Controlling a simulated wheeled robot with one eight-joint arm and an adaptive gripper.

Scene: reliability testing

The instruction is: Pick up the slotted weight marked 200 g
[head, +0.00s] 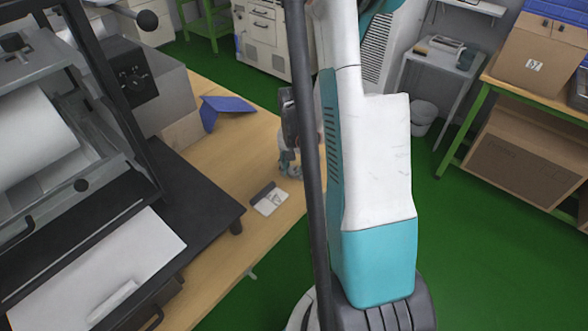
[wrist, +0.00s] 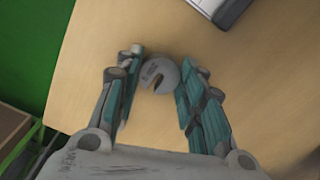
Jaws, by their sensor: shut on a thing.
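A grey, round slotted weight (wrist: 160,75) lies between the two fingers of my gripper (wrist: 160,72) in the wrist view, over the wooden table. Its slot faces my palm. Small marks show on its face, too blurred to read. My gripper is shut on it, with teal-padded fingers at its left and right sides. Whether it touches the tabletop I cannot tell. In the head view my gripper (head: 289,165) is low over the table's right part, partly hidden by a dark pole and my arm; the weight cannot be made out clearly there.
A small white and dark pad (head: 269,199) lies on the wooden table (head: 222,165) near my gripper. A blue angled piece (head: 225,108) lies farther back. A large grey machine (head: 90,150) fills the left. Green floor is open to the right, before a bench with a cardboard box (head: 540,58).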

